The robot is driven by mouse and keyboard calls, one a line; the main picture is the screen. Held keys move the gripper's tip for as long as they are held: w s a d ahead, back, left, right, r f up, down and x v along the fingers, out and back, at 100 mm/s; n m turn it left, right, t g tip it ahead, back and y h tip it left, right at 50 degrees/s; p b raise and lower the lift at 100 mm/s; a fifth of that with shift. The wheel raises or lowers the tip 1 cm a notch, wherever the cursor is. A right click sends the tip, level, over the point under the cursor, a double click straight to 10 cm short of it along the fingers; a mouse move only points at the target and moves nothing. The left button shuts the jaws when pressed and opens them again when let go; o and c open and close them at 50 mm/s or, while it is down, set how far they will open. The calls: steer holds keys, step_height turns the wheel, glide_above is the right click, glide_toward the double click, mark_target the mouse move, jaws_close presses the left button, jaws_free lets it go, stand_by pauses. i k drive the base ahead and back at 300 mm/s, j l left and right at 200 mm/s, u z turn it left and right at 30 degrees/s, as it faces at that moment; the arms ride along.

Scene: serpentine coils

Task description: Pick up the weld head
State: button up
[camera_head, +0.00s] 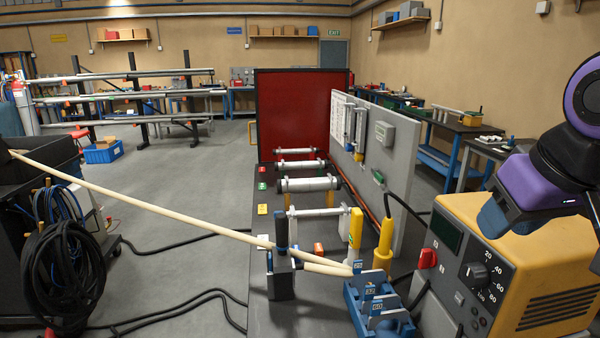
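I cannot tell for certain which item is the weld head. One candidate is a yellow, cone-shaped tool (384,245) with a black cable from its top, standing upright at the right of the dark bench. Another is a dark block with an upright blue-topped handle (281,258), beside the long beige tubes. My arm shows at the right edge as purple and black links above the yellow power unit (522,262). Its fingertips cannot be made out, and nothing held is visible. My arm is apart from both candidates.
Beige tubes (150,207) slant from the left cart to the bench. Blue holders with labelled plates (372,310) stand at the bench's front. Metal rollers (308,184), a grey panel (398,160) and a red screen (297,115) lie beyond. Black cables cross the floor, which is open at centre left.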

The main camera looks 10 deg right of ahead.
mark_target(280, 282)
steer(key=j, duration=1.75)
